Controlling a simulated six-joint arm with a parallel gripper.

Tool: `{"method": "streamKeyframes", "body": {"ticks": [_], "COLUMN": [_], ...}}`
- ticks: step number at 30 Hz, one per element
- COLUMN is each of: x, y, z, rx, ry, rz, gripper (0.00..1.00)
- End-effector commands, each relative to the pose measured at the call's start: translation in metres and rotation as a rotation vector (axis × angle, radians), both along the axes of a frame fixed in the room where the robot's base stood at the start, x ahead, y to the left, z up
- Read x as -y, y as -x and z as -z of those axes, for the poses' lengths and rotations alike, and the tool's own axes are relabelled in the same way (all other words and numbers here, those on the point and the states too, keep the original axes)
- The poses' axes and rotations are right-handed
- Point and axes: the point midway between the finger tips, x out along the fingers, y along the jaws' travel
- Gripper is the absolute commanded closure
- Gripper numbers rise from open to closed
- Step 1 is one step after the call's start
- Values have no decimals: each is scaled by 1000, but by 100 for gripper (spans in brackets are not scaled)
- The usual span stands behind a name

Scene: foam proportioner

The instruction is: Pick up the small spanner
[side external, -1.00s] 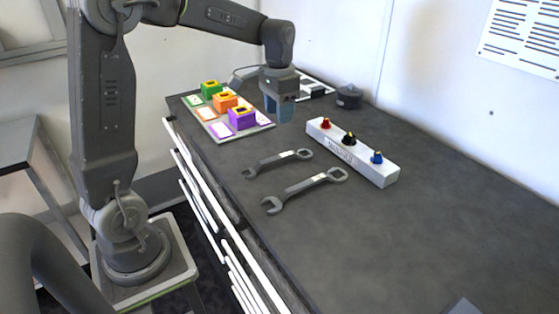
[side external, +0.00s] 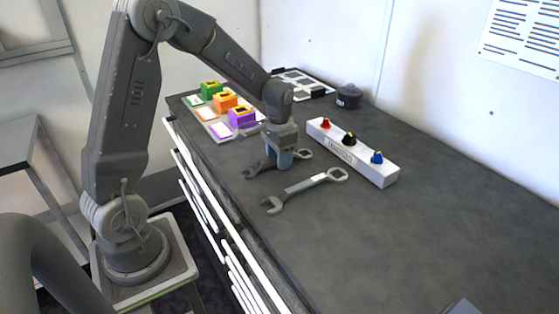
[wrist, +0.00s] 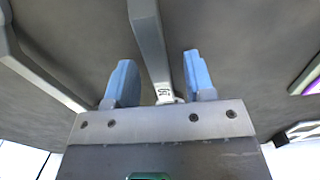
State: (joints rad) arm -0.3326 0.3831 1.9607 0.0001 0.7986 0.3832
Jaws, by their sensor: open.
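The small spanner (side external: 252,171) lies flat on the dark bench, the farther of two grey spanners in the side view. My gripper (side external: 281,163) is low over its middle, pointing down, and hides part of its handle. In the wrist view the small spanner (wrist: 147,35) runs between the two blue fingers of my gripper (wrist: 158,66), which are open, one on each side with a gap. I cannot tell the exact height of the fingertips above the bench.
A larger spanner (side external: 299,191) lies nearer the camera; it also shows at the left of the wrist view (wrist: 28,68). A white box with red, black and blue knobs (side external: 385,176) stands to the right. Purple (side external: 242,117), orange and green blocks sit behind.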

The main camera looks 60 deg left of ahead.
Motion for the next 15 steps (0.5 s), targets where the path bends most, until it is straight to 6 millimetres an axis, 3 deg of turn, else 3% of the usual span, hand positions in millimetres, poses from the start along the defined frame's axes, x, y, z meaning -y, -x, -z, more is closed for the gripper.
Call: {"method": "streamKeyframes", "body": {"ticks": [8, 15], "x": [0, 0], "y": [0, 0], "z": [5, 5], "rx": [1, 1], "ry": [-1, -1], "rz": [0, 0], "gripper": [51, 72]}}
